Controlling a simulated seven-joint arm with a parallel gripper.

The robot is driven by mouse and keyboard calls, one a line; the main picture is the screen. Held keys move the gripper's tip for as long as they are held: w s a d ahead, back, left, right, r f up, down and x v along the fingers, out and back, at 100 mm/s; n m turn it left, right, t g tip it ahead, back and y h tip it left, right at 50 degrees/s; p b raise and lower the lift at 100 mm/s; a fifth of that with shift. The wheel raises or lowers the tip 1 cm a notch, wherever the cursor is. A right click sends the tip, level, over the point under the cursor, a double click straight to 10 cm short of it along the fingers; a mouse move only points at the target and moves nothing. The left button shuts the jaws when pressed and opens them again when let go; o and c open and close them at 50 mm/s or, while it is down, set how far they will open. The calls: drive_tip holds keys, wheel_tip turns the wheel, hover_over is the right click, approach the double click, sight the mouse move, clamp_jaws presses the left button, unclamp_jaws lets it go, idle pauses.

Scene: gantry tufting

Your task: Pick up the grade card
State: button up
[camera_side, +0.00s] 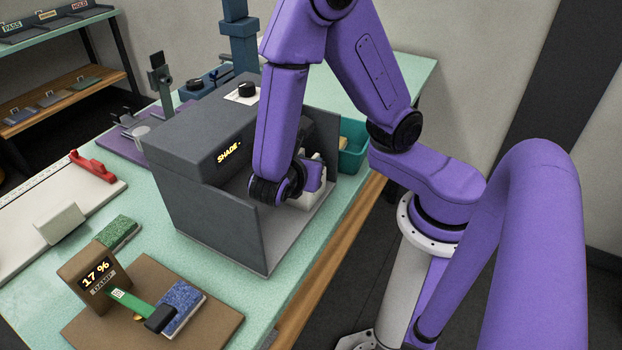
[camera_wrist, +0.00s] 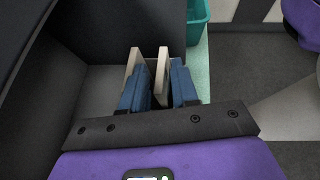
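My gripper (camera_side: 308,197) reaches down into the open grey shade box (camera_side: 215,208) in the side view, and its fingertips are hard to see there. In the wrist view, the two blue fingers of my gripper (camera_wrist: 156,84) stand apart with a gap between them. Two upright cream slabs (camera_wrist: 162,72) show at the fingers, one beside the right finger and one by the left. I cannot tell whether either slab is the grade card or part of the gripper. No card is clearly held. No other thing can be surely named as the grade card.
A teal bin (camera_side: 354,150) stands just behind the box, and also shows in the wrist view (camera_wrist: 198,20). A brown board (camera_side: 105,318) with a "17 %" display and a blue tufted sample (camera_side: 184,303) lies in front. A shelf with PASS and HOLD labels (camera_side: 60,38) stands far left.

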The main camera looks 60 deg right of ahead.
clamp_jaws()
idle(0.4)
wheel_tip(320, 180, up, 18)
idle(0.9)
drive_tip(key=w+d+r+m+g, duration=0.3)
drive_tip(key=d+r+m+g, duration=0.1)
drive_tip(key=d+r, duration=0.1)
drive_tip(key=shift+d+r+g, duration=0.3)
drive_tip(key=shift+d+r, duration=0.1)
drive_tip(key=shift+d, duration=0.5)
drive_tip(key=shift+w+d+r, duration=0.1)
drive_tip(key=shift+d, duration=0.1)
